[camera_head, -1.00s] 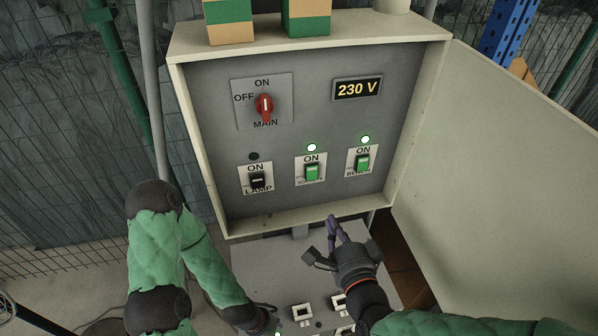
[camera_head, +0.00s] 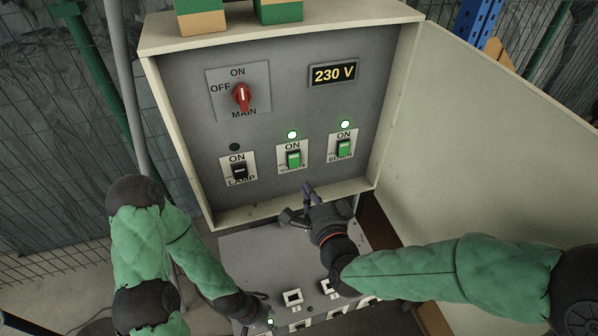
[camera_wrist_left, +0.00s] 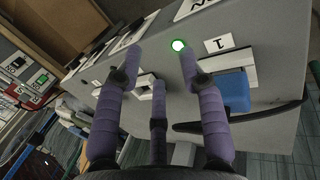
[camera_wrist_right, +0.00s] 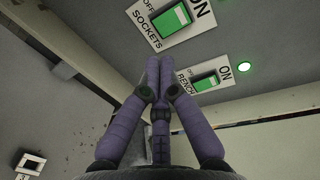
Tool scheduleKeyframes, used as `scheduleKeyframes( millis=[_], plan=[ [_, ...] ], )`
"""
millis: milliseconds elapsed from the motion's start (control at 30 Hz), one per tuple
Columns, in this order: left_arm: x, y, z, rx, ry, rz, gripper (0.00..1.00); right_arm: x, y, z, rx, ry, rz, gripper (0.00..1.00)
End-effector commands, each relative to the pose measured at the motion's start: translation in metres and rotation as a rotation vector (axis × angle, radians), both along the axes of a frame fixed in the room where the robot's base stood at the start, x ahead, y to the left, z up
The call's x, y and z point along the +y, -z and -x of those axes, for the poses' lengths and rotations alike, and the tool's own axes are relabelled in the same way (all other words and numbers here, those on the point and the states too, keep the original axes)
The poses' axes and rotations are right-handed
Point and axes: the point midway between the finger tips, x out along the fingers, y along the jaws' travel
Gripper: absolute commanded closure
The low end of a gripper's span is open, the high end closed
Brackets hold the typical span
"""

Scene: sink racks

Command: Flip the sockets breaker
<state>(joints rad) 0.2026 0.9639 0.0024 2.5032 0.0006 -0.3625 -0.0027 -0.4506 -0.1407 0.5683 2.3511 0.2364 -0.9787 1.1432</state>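The sockets breaker (camera_head: 293,159) is the middle green rocker on the grey panel, under an ON label and a lit green lamp (camera_head: 292,135). It also shows at the top of the right wrist view (camera_wrist_right: 172,20), labelled SOCKETS. My right gripper (camera_head: 307,187) has its fingers together and looks empty. It is just below the breaker, and in its wrist view the fingertips (camera_wrist_right: 158,60) lie between the sockets and bench breakers; contact cannot be told. My left gripper (camera_head: 262,297) is low by the socket box, its fingers (camera_wrist_left: 158,52) apart, near a blue plug (camera_wrist_left: 231,92).
The bench breaker (camera_head: 344,148) is lit green at the right; the dark lamp breaker (camera_head: 239,173) is at the left. A red main knob (camera_head: 242,96) and a 230 V display (camera_head: 333,74) are above. The open cabinet door (camera_head: 480,130) bounds the right side.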

Motion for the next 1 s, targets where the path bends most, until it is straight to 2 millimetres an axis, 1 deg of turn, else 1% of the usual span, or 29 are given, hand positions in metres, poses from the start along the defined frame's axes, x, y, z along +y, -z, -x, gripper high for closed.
scheduleKeyframes(
  millis=[33,300,500,700,1000],
  plan=[
    [0.000,-0.002,0.000,0.000,0.000,0.000,0.60,0.002,0.002,-0.007,0.003,0.001,0.001,1.00],
    [0.000,-0.007,0.000,0.000,0.000,0.000,0.60,0.013,0.006,-0.041,0.003,0.000,0.001,1.00],
    [0.000,-0.012,0.000,0.000,0.000,0.000,0.60,0.019,0.009,-0.061,0.002,0.000,0.000,1.00],
    [0.000,-0.013,0.000,0.000,0.000,0.000,0.60,0.023,0.010,-0.070,0.000,-0.001,0.000,1.00],
    [0.000,-0.013,0.000,0.000,0.000,0.000,0.60,0.023,0.011,-0.071,0.000,-0.001,0.000,1.00]
  ],
)
